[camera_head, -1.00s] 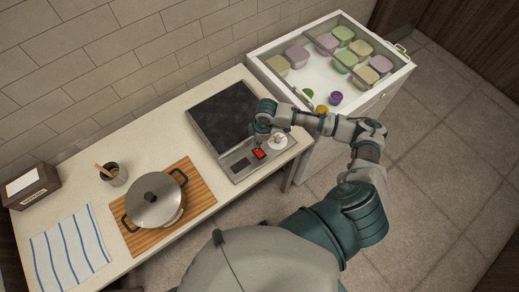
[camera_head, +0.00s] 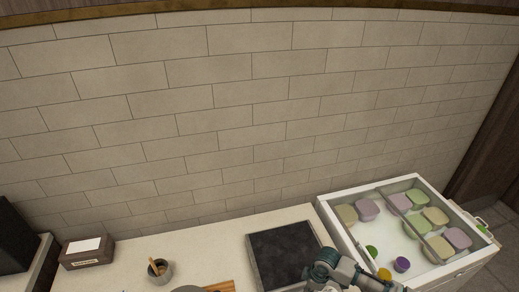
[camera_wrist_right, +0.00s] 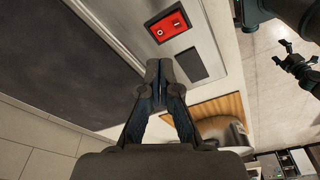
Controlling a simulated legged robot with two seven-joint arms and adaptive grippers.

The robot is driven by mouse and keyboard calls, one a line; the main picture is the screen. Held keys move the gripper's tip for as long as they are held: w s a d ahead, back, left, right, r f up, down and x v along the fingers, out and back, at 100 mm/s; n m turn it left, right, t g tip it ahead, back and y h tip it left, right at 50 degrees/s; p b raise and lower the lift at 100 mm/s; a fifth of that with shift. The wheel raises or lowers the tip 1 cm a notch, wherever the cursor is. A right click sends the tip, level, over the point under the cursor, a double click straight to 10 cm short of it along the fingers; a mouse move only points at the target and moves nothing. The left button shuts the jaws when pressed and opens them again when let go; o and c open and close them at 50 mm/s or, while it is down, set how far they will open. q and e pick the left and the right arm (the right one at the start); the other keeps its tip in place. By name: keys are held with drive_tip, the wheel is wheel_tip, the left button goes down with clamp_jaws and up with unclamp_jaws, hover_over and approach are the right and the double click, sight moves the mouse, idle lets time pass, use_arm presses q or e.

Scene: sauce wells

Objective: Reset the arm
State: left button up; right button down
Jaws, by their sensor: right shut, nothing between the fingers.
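My right arm (camera_head: 345,270) enters the bottom of the head view, beside the griddle's right edge. Its fingertips are cut off or hidden there. In the right wrist view my right gripper (camera_wrist_right: 160,66) is shut and empty. Its tips point at the steel front panel (camera_wrist_right: 207,37) of the griddle, near the red rocker switch (camera_wrist_right: 168,28) and a small dark display (camera_wrist_right: 190,65). Whether they touch the panel is unclear. A dark jointed part (camera_wrist_right: 297,66) at the right of the wrist view looks like my left gripper; its finger state is unclear.
The dark griddle (camera_head: 282,257) stands on the pale counter (camera_head: 215,250). Right of it is a white-framed case (camera_head: 337,222) with several coloured tubs. A utensil cup (camera_head: 160,271) and brown box (camera_head: 87,252) stand left. A wooden board (camera_wrist_right: 232,103) and pot (camera_wrist_right: 222,130) show in the wrist view.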

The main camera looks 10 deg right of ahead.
drive_tip(key=shift+y, duration=0.5)
drive_tip(key=s+a, duration=0.1)
drive_tip(key=a, duration=0.1)
drive_tip(key=s+a+f, duration=0.1)
drive_tip(key=a, duration=0.2)
drive_tip(key=s+a+f, duration=0.1)
drive_tip(key=a, duration=0.1)
drive_tip(key=shift+s+a+f, duration=0.15)
drive_tip(key=shift+s+a, duration=0.05)
drive_tip(key=shift+s, duration=0.2)
drive_tip(key=s+a+m+t, duration=0.2)
drive_tip(key=s+a, duration=0.2)
drive_tip(key=a, duration=0.2)
drive_tip(key=s+d+m+h, duration=0.2)
drive_tip(key=s+d+m, duration=0.7)
drive_tip(key=s, duration=0.3)
wheel_tip(320, 180, down, 29)
drive_tip(key=s+b, duration=0.2)
drive_tip(key=s, duration=0.1)
drive_tip(key=s+d+f+g, duration=0.1)
drive_tip(key=s+d+f, duration=0.1)
drive_tip(key=s+f, duration=1.4)
drive_tip(key=shift+s+d+n+g+h+b, duration=0.2)
drive_tip(key=shift+s+n+g+h+b, duration=0.1)
drive_tip(key=shift+g+b, duration=0.15)
